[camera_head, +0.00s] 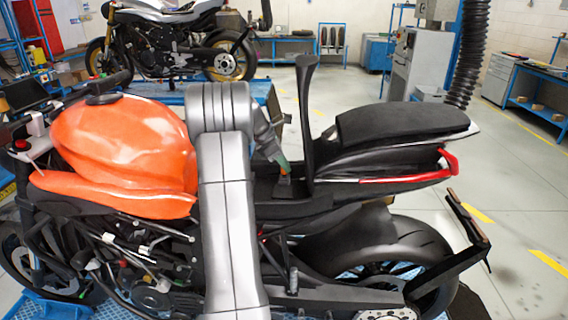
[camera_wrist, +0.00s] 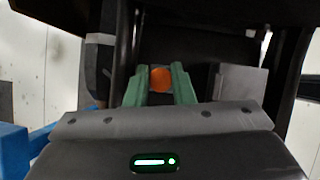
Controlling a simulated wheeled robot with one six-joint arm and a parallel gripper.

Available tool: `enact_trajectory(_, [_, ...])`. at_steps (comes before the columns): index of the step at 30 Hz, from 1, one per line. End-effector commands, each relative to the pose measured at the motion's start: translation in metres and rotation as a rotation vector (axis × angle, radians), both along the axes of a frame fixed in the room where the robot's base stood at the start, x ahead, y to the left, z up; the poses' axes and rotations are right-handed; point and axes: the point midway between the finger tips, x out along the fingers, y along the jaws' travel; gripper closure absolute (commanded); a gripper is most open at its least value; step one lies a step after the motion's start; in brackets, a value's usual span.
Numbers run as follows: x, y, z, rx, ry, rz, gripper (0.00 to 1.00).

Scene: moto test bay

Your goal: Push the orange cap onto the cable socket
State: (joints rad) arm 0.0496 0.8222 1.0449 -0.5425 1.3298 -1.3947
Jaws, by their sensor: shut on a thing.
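The orange cap (camera_wrist: 160,79) shows in the wrist view as a small round orange piece between the two green fingers of my gripper (camera_wrist: 159,73). The fingers are shut on it. In the head view my gripper (camera_head: 284,170) points down into the dark frame area under the raised seat, between the orange tank and the seat, with a hint of orange at its tips. A small dark block lies just below the tips there. I cannot tell whether it is the cable socket, or whether the cap touches it. The socket is not clearly visible in either view.
The motorcycle's orange tank (camera_head: 125,145) is left of my arm. The black seat (camera_head: 400,122) and an upright black panel (camera_head: 307,115) stand close on the right. A grey box-shaped part (camera_wrist: 238,84) is right of the fingers in the wrist view.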

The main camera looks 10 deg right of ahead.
Motion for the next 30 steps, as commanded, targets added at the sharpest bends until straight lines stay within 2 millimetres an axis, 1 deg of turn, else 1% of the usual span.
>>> enact_trajectory(21, [0.0,0.0,-0.013,0.0,0.0,0.0,1.0])
enact_trajectory(22, [0.0,0.0,-0.013,0.0,0.0,0.0,0.76])
enact_trajectory(25, [0.0,0.0,-0.013,0.0,0.0,0.0,0.57])
enact_trajectory(26, [0.0,0.0,-0.013,0.0,0.0,0.0,0.53])
enact_trajectory(30, [0.0,0.0,-0.013,0.0,0.0,0.0,0.53])
